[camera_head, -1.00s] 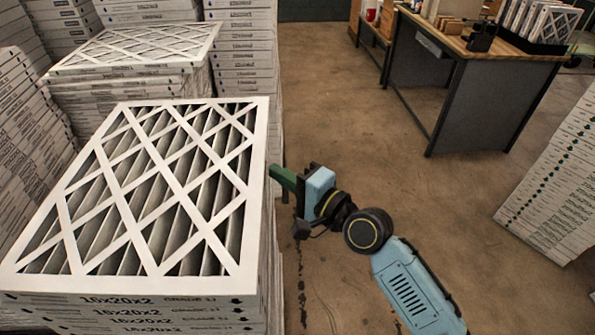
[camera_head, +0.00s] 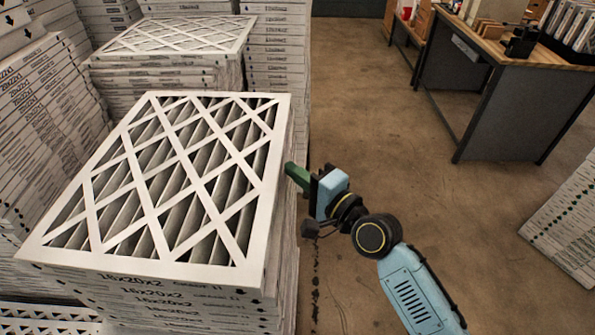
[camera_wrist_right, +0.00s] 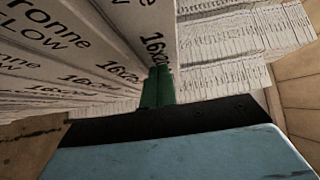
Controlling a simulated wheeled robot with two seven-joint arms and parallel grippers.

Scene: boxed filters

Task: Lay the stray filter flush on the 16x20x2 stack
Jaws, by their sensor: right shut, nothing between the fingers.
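The 16x20x2 stack (camera_head: 160,306) of boxed filters stands at the left front in the head view. A filter (camera_head: 180,262) with a white lattice face and grey pleats lies face up on top. I cannot tell whether it is exactly flush with those below. My right gripper (camera_head: 290,172) is shut and empty at the stack's right side, its green fingers pointing at the upper edge. In the right wrist view the fingers (camera_wrist_right: 158,86) are together, close to box sides printed 16x20; contact is unclear. My left gripper is not in view.
Another filter stack (camera_head: 165,76) stands behind, with tall stacks (camera_head: 38,130) at the left. A workbench (camera_head: 515,100) is at the back right, and a leaning white stack (camera_head: 570,215) is at the right edge. The floor (camera_head: 420,190) between is clear.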

